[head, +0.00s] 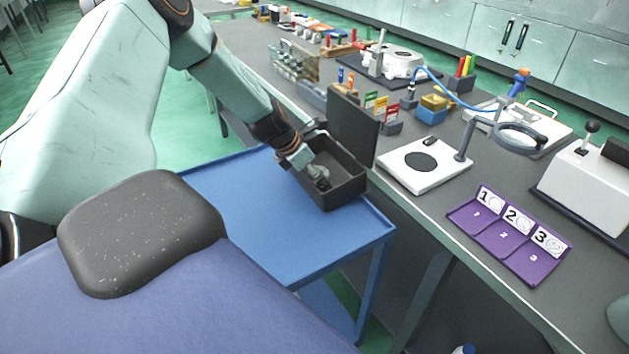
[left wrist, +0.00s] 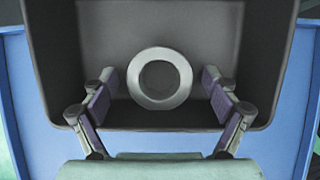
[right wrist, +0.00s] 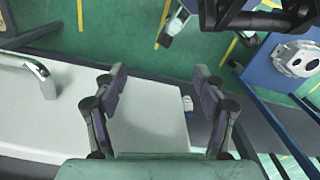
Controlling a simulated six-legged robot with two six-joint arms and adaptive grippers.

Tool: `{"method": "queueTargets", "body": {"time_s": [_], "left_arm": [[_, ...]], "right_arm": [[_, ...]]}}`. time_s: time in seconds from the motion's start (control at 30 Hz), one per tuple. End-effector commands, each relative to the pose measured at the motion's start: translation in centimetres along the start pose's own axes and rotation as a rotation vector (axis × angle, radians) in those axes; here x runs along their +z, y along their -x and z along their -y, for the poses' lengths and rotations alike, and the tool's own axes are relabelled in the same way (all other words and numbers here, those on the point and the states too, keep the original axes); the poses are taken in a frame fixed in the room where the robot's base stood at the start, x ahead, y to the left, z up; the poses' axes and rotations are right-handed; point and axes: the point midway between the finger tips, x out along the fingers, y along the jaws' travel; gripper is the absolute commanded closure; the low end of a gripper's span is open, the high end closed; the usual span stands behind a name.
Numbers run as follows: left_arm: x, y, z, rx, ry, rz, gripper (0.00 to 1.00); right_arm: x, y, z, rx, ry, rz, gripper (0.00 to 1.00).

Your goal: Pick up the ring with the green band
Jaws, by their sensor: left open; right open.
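A plain grey metal ring (left wrist: 160,102) lies in the dark open box (left wrist: 60,60), seen from above in the left wrist view. No green band shows on the side I see. My left gripper (left wrist: 160,80) is open, with one finger on each side of the ring and a gap to it on both sides. In the head view my left gripper (head: 318,178) reaches down into the box (head: 348,192), where the ring cannot be told apart from it. My right gripper (right wrist: 158,80) is open and empty, above a white surface and the floor.
The box stands on a blue cart (head: 260,215), its lid (head: 353,125) raised on the bench side. The grey bench holds a white scale-like plate (head: 400,175), a purple numbered mat (head: 490,235), a magnifier ring (head: 497,135) and several racks. The cart's front part is clear.

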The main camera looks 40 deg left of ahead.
Motion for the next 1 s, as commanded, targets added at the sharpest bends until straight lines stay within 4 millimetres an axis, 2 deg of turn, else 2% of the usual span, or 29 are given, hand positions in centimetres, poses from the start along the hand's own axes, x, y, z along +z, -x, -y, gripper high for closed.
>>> {"method": "queueTargets", "body": {"time_s": [0.17, 0.9, 1.0], "left_arm": [[0.10, 0.11, 0.00, 0.000, 0.000, 0.000, 0.14], [0.04, 0.10, 0.01, 0.000, 0.000, 0.000, 0.77], [0.04, 0.10, 0.01, 0.000, 0.000, 0.000, 0.77]], "right_arm": [[-0.02, 0.12, 0.00, 0.000, 0.000, 0.000, 0.29], [-0.04, 0.12, 0.00, 0.000, 0.000, -0.001, 0.29], [-0.04, 0.12, 0.00, 0.000, 0.000, -0.001, 0.29]]}}
